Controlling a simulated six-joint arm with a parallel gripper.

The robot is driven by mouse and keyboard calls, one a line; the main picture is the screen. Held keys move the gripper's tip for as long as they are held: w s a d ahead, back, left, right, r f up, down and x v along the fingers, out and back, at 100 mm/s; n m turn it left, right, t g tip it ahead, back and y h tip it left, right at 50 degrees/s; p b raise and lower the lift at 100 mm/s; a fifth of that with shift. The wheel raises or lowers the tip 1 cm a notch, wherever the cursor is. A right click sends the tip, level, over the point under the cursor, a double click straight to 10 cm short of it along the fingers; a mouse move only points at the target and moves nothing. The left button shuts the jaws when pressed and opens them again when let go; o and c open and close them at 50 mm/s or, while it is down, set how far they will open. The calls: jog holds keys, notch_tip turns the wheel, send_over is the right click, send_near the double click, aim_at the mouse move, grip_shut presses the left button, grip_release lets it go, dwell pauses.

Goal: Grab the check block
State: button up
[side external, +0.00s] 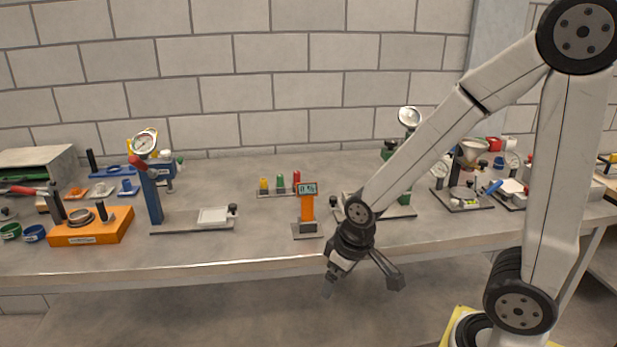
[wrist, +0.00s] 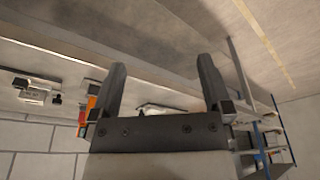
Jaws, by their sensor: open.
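My gripper (side external: 363,284) hangs in front of the bench's front edge, below the level of its top, in the side view. Its two fingers are spread wide with nothing between them. The wrist view also shows the open gripper (wrist: 162,88), with the bench beyond it. I cannot tell which thing is the check block. A flat white piece (side external: 213,216) lies on the base of the blue stand (side external: 150,192), left of my gripper. An orange post with a small display (side external: 307,203) stands on the bench just behind and left of my gripper.
The bench (side external: 245,248) has a clear front strip. An orange block with a ring (side external: 90,226) sits at the left. Red, green and yellow pegs (side external: 280,182) stand behind the display. A green stand (side external: 405,190) is partly behind my arm. More gauges and tools crowd the right.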

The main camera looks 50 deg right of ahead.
jog(key=w+d+m+t+h, duration=0.25)
jog(key=w+d+m, duration=0.25)
jog(key=w+d, duration=1)
jog(key=d+f+m+h, duration=0.1)
jog(key=d, duration=0.6)
jog(key=d+f+m+t+h, duration=0.1)
jog(key=d, duration=0.6)
jog(key=d+f+m+h, duration=0.1)
jog(key=d+m+h, duration=0.1)
jog(key=d, duration=0.5)
jog(key=shift+w+d, duration=0.2)
jog(key=shift+w, duration=0.05)
jog(key=shift+x, duration=1.25)
jog(key=shift+w+f, duration=0.1)
jog(key=shift+w, duration=0.05)
jog(key=shift+x, duration=2.45)
